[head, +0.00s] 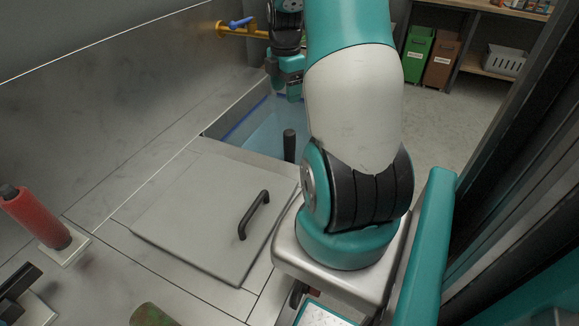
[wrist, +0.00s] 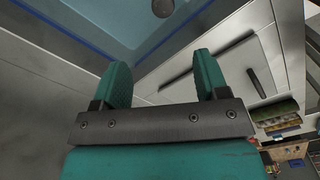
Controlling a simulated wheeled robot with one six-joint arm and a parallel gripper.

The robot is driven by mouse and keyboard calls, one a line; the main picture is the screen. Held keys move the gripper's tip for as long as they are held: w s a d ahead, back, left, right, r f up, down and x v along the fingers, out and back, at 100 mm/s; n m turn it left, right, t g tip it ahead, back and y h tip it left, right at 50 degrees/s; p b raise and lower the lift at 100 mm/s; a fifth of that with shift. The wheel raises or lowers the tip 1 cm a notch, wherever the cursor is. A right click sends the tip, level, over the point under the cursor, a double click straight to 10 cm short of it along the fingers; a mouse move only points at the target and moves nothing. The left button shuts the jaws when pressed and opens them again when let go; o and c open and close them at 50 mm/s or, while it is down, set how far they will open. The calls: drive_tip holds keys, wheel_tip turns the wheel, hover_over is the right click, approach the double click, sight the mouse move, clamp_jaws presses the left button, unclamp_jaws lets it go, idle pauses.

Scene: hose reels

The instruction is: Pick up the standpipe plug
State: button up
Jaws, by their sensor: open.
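The standpipe plug looks to be the dark upright cylinder (head: 289,146) at the near edge of the sunken basin (head: 262,126), with its lower part hidden. In the wrist view a dark round shape (wrist: 163,7) at the top edge, cut off by the frame, may be the plug. My gripper (head: 284,84) hangs over the far part of the basin, beyond the cylinder and apart from it. In the wrist view my gripper (wrist: 162,72) is open, with nothing between its two teal fingers.
A flat grey lid (head: 205,215) with a black handle (head: 253,214) lies beside the basin. A yellow pipe with a blue-handled tap (head: 240,24) is on the wall behind. A red cylinder (head: 35,218) stands at left. Green and brown bins (head: 417,56) stand at the back right.

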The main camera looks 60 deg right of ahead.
sight(290, 140)
drive_tip(key=f, duration=0.6)
drive_tip(key=f+p, duration=0.1)
drive_tip(key=f, duration=0.5)
drive_tip(key=shift+s+d, duration=0.15)
drive_tip(key=shift+s, duration=0.05)
drive_tip(key=shift+s+d+f+p, duration=0.1)
drive_tip(key=shift+f+p, duration=0.15)
drive_tip(key=shift+f, duration=0.65)
drive_tip(key=shift+s+a+f+p, duration=0.1)
drive_tip(key=shift+f+p, duration=0.1)
drive_tip(key=shift+f, duration=0.65)
drive_tip(key=shift+s+d+f+p, duration=0.1)
drive_tip(key=shift+f+p, duration=0.15)
drive_tip(key=shift+f, duration=0.65)
clamp_jaws()
drive_tip(key=shift+r, duration=0.1)
